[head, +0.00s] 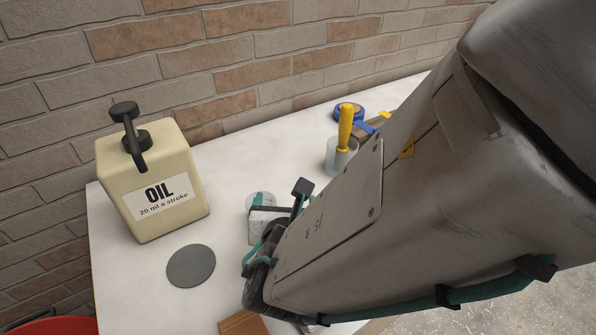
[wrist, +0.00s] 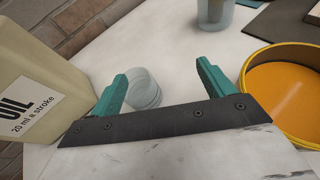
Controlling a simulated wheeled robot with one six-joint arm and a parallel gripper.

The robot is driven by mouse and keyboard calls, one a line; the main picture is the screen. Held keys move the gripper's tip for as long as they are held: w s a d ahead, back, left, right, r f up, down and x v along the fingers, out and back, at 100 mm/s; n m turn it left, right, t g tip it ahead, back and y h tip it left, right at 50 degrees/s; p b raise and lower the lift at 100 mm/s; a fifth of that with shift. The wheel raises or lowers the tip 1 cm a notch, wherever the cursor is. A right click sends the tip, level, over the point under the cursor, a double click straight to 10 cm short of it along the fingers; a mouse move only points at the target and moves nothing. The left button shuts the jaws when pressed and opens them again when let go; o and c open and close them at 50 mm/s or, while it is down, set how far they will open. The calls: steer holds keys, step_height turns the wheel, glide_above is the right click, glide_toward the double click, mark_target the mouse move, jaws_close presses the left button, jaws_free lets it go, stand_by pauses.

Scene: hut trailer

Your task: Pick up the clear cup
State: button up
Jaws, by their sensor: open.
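The clear cup (wrist: 145,90) is small, empty-looking and see-through. It stands on the white worktop, seen in the gap between my fingers and nearer the left one. In the head view a clear rim (head: 252,201) shows behind my gripper, which hides most of the cup. My gripper (wrist: 163,73) has two teal fingers spread wide with nothing held. How far the fingertips are from the cup is hard to tell. A second clear cup (head: 334,161) stands farther back and holds a yellow-handled tool (head: 345,126); its lower part shows in the wrist view (wrist: 215,14).
A cream oil can (head: 155,185) with a black pump stands left of the cup. A yellow round dish (wrist: 288,92) lies right of my gripper. A grey disc (head: 191,266) lies flat in front of the can. Blue tape (head: 348,112) sits near the brick wall (head: 200,75).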

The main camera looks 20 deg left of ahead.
steer(key=s+a+f+n+y, duration=0.1)
steer(key=s+a+f+n, duration=0.1)
steer(key=a, duration=0.1)
steer(key=shift+s+a+n+g+y, duration=0.25)
steer(key=shift+s+n+g+y, duration=0.05)
steer(key=shift+s+g+y, duration=0.1)
steer(key=shift+w+a+f, duration=0.15)
steer(key=shift+a+f, duration=0.1)
steer(key=shift+a, duration=0.05)
steer(key=x, duration=0.7)
steer(key=shift+w+r, duration=0.15)
steer(key=shift+w, duration=0.1)
steer(key=c, duration=1.1)
